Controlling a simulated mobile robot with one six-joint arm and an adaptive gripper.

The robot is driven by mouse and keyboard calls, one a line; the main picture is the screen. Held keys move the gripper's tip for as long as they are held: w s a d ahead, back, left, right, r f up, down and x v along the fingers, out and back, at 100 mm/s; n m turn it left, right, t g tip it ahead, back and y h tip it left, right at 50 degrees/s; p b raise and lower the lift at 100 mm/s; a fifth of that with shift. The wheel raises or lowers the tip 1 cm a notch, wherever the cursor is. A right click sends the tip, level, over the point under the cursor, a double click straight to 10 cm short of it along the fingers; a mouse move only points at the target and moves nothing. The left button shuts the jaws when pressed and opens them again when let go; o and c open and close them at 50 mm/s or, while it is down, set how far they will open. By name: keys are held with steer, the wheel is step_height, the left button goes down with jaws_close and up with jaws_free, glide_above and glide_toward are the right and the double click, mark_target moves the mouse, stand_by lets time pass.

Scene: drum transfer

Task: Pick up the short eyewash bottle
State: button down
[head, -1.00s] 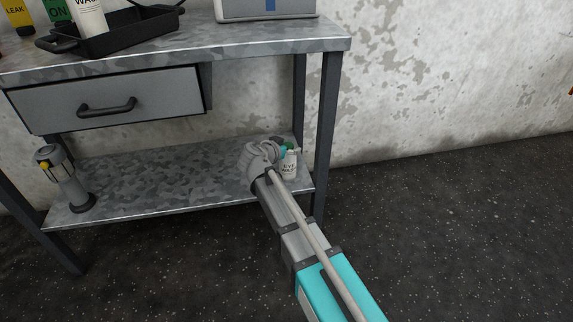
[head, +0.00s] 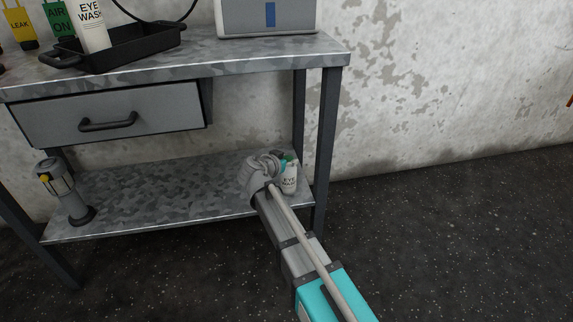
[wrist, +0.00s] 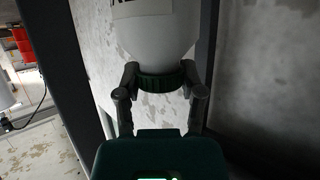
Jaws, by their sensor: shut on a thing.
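The short eyewash bottle (head: 290,181) is white with an "EYE WASH" label and a green cap, at the right end of the bench's lower shelf. My gripper reaches in from the front right and partly hides it in the head view. In the wrist view my gripper (wrist: 160,76) is shut on the green cap and neck, one finger on each side. The white bottle body (wrist: 155,38) fills the top of that view. I cannot tell whether its base touches the shelf.
A grey lamp-like device (head: 63,190) stands on the lower shelf (head: 150,195) at left. A bench leg (head: 322,150) rises close to the right of my gripper.

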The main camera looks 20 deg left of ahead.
steer(key=shift+r+p, duration=1.3)
steer(key=shift+r, duration=0.1)
steer(key=s+r+p, duration=1)
steer(key=s, duration=0.4)
steer(key=shift+d, duration=0.3)
steer(key=shift+r, duration=0.15)
